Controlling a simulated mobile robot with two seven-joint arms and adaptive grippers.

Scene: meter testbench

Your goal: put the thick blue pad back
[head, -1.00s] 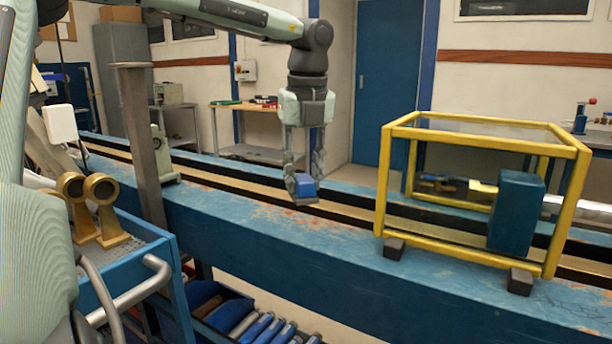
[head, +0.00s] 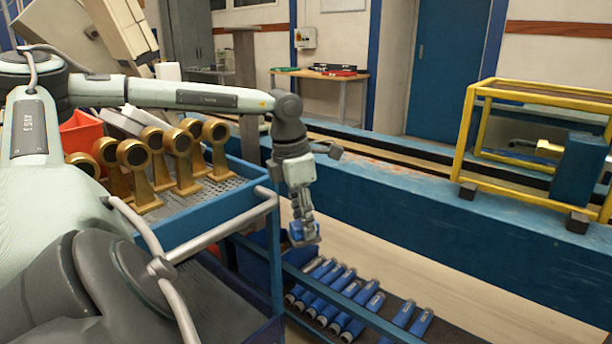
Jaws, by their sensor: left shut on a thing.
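My left gripper (head: 303,224) points down near the middle of the head view and is shut on a small blue pad (head: 297,233). The fingers cover part of the pad, so its thickness is hard to judge. The gripper and pad hang in front of the long blue bench, just right of the blue cart (head: 272,222) and above its lower shelf level. My right gripper is not in view.
Several brass ring stands (head: 133,155) crowd the cart's top tray. Several blue cylinders (head: 362,312) lie on the low shelf below the gripper. A yellow frame (head: 462,135) stands on the blue bench (head: 400,205) at right. Open floor lies between shelf and bench.

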